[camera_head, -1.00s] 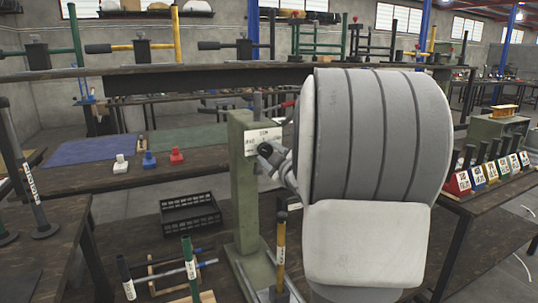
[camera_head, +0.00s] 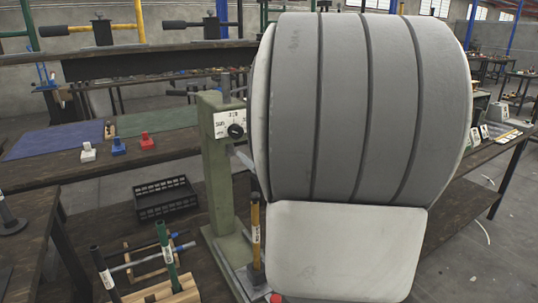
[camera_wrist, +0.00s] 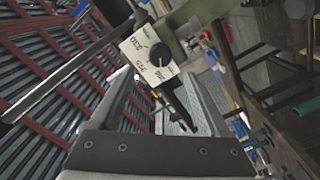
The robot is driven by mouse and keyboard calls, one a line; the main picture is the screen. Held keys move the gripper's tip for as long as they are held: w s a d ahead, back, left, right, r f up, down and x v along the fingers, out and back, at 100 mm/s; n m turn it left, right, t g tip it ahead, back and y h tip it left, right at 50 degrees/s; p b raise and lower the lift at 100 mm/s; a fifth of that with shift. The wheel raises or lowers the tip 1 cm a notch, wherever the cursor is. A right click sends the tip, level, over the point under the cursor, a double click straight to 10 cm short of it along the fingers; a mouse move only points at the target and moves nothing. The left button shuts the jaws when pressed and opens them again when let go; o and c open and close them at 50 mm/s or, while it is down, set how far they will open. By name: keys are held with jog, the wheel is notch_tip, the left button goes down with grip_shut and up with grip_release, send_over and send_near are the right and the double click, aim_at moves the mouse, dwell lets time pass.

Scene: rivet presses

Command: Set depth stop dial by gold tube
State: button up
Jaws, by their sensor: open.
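A green press column (camera_head: 218,180) stands left of my arm in the head view. Its white depth stop plate (camera_head: 223,119) carries a round black dial knob (camera_head: 236,131). The plate (camera_wrist: 140,46) and knob (camera_wrist: 160,54) also show in the wrist view, just beyond the fingertips. My gripper (camera_wrist: 160,76) is open with nothing between its fingers; the knob appears ahead of the gap, and I cannot tell whether they touch. My arm hides most of the gripper in the head view. The gold tube (camera_head: 255,240), black-topped with a small unreadable label, stands upright at the press's foot.
Green (camera_head: 165,259) and black (camera_head: 103,272) tubes stand at a wooden rack, front left. A black crate (camera_head: 165,199) sits behind them. My arm hides much of the right.

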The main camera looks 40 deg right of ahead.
jog(key=p+v, duration=0.1)
jog(key=v, duration=0.9)
jog(key=shift+s, duration=0.15)
